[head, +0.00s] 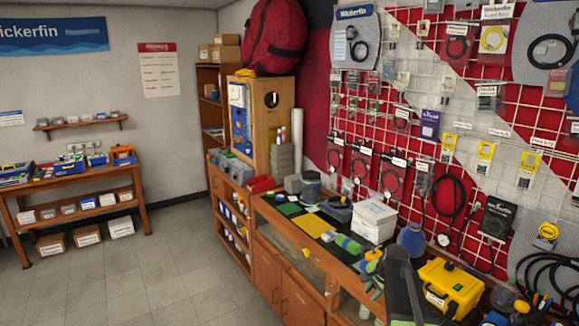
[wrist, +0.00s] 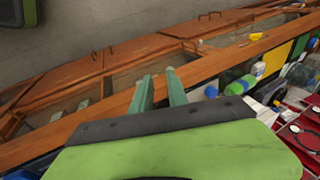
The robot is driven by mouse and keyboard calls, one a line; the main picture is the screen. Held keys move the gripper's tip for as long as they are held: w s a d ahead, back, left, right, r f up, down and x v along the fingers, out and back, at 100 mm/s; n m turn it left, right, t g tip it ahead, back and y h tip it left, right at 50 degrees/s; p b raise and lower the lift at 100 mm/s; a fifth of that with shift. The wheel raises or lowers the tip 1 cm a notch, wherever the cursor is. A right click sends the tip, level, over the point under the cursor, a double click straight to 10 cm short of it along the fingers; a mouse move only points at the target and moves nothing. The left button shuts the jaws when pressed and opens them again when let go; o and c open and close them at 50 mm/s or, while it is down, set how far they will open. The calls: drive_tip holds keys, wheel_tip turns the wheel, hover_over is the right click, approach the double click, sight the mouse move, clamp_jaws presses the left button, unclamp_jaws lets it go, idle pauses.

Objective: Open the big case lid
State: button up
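The big case is a yellow box (head: 450,288) with a dark handle and a pale label on its front. It stands on the wooden counter at the lower right of the head view, and its lid looks shut. I cannot make it out in the wrist view. My gripper (wrist: 161,85) shows two green fingers with a gap between them and nothing held. The fingers are over the counter's front edge in the wrist view.
A green bottle with a blue cap (head: 346,243) lies on the counter, left of my arm. White boxes (head: 374,219) stand behind it. The tiled floor (head: 130,280) at left is clear.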

drive_tip(key=s+a+f+n+g+b, duration=0.1)
drive_tip(key=s+a+f+n, duration=0.15)
drive_tip(key=a, duration=0.45)
drive_tip(key=s+a+f+n+b, duration=0.2)
drive_tip(key=s+a+f, duration=0.15)
drive_tip(key=a, duration=0.25)
drive_tip(key=s+a+n+g, duration=0.2)
drive_tip(key=s+n, duration=0.5)
drive_tip(key=s, duration=0.7)
drive_tip(key=shift+g+h, duration=0.3)
drive_tip(key=shift+g, duration=0.4)
drive_tip(key=shift+w+a+f+n, duration=0.15)
drive_tip(key=shift+a+n, duration=0.05)
drive_tip(key=shift+n, duration=0.15)
drive_tip(key=shift+d, duration=0.1)
